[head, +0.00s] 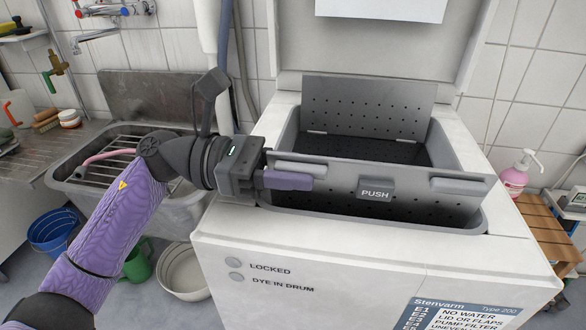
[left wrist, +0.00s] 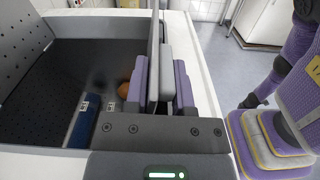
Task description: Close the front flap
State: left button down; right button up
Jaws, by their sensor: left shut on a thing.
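The front flap (head: 335,171) is a grey panel with a PUSH button (head: 375,190), standing up from the drum opening of the white top-loading washer (head: 330,262). My left gripper (head: 290,177) is shut on the left end of the front flap's upper edge. In the left wrist view its purple fingers (left wrist: 160,82) lie on both sides of the flap (left wrist: 154,35). The perforated rear flap (head: 367,107) also stands up behind the opening. The flap's lower edge is partly hidden. My right gripper is not in view.
The washer's lid (head: 380,45) is raised at the back. Inside the drum, the left wrist view shows a blue thing (left wrist: 84,122) and a small orange-brown thing (left wrist: 124,90). A sink (head: 105,160) is at left; a pink soap bottle (head: 514,180) stands at right.

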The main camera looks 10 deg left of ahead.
pick_arm(q)
jog(key=shift+w+r+n+p, duration=0.15)
jog(key=shift+w+n+p, duration=0.25)
jog(key=shift+w+n, duration=0.75)
jog(key=shift+w+f+n, duration=0.15)
jog(key=shift+w+n, duration=0.65)
jog(key=shift+n, duration=0.15)
jog(key=shift+w+f+n, duration=0.15)
jog(key=shift+w+n, duration=0.6)
jog(key=shift+n, duration=0.15)
jog(key=c, duration=0.6)
grip_release()
jog(key=a, duration=1)
jog(key=shift+p, duration=0.4)
